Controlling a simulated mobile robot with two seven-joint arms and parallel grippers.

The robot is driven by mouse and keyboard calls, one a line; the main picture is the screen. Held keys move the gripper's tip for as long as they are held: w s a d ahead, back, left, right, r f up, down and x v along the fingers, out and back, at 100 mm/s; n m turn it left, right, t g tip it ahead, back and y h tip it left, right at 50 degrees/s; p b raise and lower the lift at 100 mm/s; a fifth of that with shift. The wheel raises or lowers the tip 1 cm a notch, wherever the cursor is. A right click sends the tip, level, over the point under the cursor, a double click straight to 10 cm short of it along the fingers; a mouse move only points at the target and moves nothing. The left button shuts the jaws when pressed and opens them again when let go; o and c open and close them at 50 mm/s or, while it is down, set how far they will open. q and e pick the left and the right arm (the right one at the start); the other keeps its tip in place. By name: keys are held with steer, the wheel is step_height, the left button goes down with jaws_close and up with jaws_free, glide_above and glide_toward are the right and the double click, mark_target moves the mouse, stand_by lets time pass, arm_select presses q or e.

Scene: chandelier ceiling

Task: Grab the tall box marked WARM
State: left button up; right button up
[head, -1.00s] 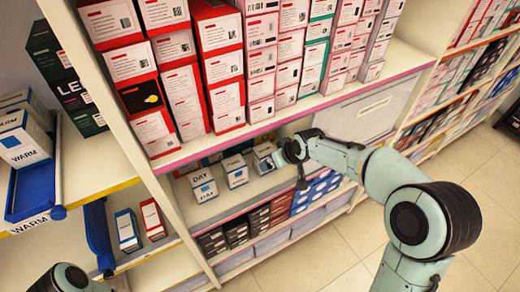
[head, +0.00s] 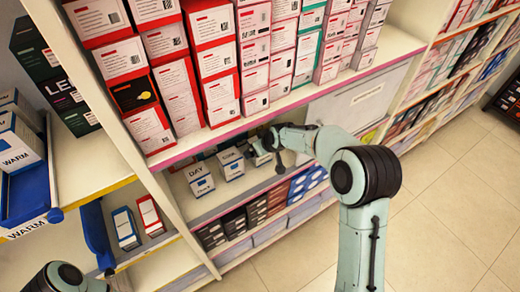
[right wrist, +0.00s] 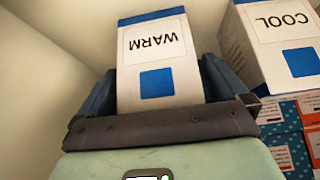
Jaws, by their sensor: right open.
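The tall white box marked WARM (right wrist: 157,62) stands upside down in the right wrist view, with a blue square and a blue top band. My right gripper (right wrist: 160,88) is open, with one dark blue finger on each side of the box. Whether the fingers touch it I cannot tell. In the head view my right gripper (head: 265,157) reaches into the shelf and mostly hides this box. My left arm shows at the bottom left; its dark end (head: 113,277) is too cut off to read.
A similar COOL box (right wrist: 280,42) stands close beside; it also shows in the head view (head: 231,163), next to a DAY box (head: 199,181). A shelf of red and white boxes (head: 210,65) hangs above. Another WARM box (head: 20,147) sits on the left shelf.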

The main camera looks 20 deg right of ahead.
steer(key=shift+w+a+f, duration=0.1)
steer(key=shift+w+f, duration=0.3)
steer(key=shift+f, duration=0.1)
steer(key=shift+s, duration=0.1)
steer(key=c, duration=1)
steer(key=shift+r, duration=0.1)
steer(key=shift+c, duration=0.2)
